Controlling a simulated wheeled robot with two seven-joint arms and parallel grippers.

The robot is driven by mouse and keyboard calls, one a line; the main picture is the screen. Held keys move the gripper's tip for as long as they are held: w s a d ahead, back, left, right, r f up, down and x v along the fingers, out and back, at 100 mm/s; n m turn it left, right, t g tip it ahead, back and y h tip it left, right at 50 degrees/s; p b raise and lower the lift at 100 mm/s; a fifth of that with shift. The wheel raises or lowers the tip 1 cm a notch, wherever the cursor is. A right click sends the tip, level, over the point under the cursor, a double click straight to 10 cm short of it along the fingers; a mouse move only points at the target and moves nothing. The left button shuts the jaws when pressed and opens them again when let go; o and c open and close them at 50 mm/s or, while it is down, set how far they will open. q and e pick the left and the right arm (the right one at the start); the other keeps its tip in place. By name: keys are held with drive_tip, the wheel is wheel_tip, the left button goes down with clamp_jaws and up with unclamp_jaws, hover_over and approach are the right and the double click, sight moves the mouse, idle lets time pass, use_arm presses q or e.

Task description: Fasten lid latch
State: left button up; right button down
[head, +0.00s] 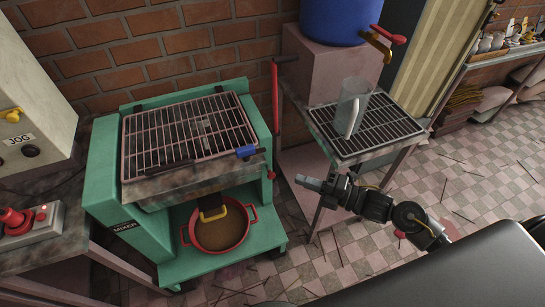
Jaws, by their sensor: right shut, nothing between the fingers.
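The green mixer (112,190) stands left of centre. Its barred lid (187,130) lies flat over the top. A latch with a blue grip (246,151) sits at the lid's front right corner; I cannot tell whether it is engaged. A small dark handle (168,168) lies along the lid's front edge. My right gripper (305,182) is shut and empty, pointing left, to the right of the blue grip and apart from it. My left gripper is not in view.
A red lever (275,110) rises beside the mixer's right side. A red pot (222,232) sits on the mixer's lower shelf. A grated stand (365,128) holds a clear jug (352,105) below a blue barrel (340,20).

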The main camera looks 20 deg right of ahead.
drive_tip(key=p, duration=0.3)
approach(254, 154)
drive_tip(key=a, duration=0.4)
drive_tip(key=shift+w+a+f+p, duration=0.1)
drive_tip(key=shift+w+p, duration=0.15)
drive_tip(key=shift+w, duration=0.8)
drive_tip(key=shift+w+a+f+p, duration=0.15)
drive_tip(key=shift+w+p, duration=0.1)
drive_tip(key=shift+w, duration=0.8)
